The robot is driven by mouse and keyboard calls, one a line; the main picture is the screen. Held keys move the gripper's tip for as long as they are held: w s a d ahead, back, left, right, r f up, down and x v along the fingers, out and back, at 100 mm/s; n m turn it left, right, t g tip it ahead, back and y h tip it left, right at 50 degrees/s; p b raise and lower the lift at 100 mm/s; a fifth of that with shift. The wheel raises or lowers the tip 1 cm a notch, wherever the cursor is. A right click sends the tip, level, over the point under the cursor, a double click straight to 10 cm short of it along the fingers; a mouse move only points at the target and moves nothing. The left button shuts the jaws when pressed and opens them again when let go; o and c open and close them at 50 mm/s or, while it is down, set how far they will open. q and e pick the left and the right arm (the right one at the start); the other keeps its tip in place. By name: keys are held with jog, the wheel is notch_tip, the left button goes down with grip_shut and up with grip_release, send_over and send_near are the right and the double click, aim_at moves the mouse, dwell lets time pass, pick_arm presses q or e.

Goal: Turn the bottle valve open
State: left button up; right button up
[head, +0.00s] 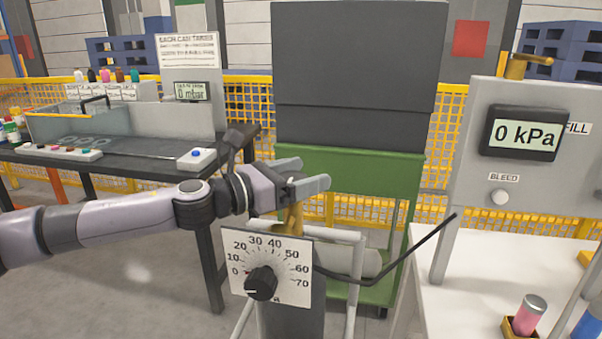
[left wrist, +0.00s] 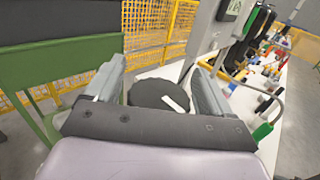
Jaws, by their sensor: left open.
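A grey bottle (head: 303,308) stands in a light metal frame in the lower middle of the head view, with a brass valve body (head: 293,222) at its top. My left gripper (head: 303,176) is at the top of the valve, its fingers open. In the left wrist view, a round black valve knob (left wrist: 150,92) with a white mark sits between the two open fingers, with gaps visible beside it. In the head view the gripper mostly hides this knob. A white dial plate (head: 298,262) numbered 0 to 70 and its black knob (head: 261,284) are in front of the bottle.
A grey panel (head: 470,130) reading 0 kPa stands at right on a white table (head: 465,270). A black hose (head: 400,258) runs from it towards the bottle. A green cart (head: 345,165) with a dark block is behind the gripper. A dark workbench (head: 130,163) is at left.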

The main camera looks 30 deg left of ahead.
pick_arm(q)
jog(key=shift+c, duration=0.3)
jog(key=c, duration=0.9)
jog(key=shift+r+n+t+y+p, duration=0.1)
jog(key=shift+n+t+y+p, duration=0.25)
jog(key=shift+y+p, duration=0.35)
jog(key=shift+n+p, duration=0.25)
jog(key=shift+p, duration=0.1)
jog(key=shift+a+y, duration=0.1)
jog(key=shift+y, duration=0.2)
jog(key=o, duration=1)
jog(key=shift+c, duration=0.2)
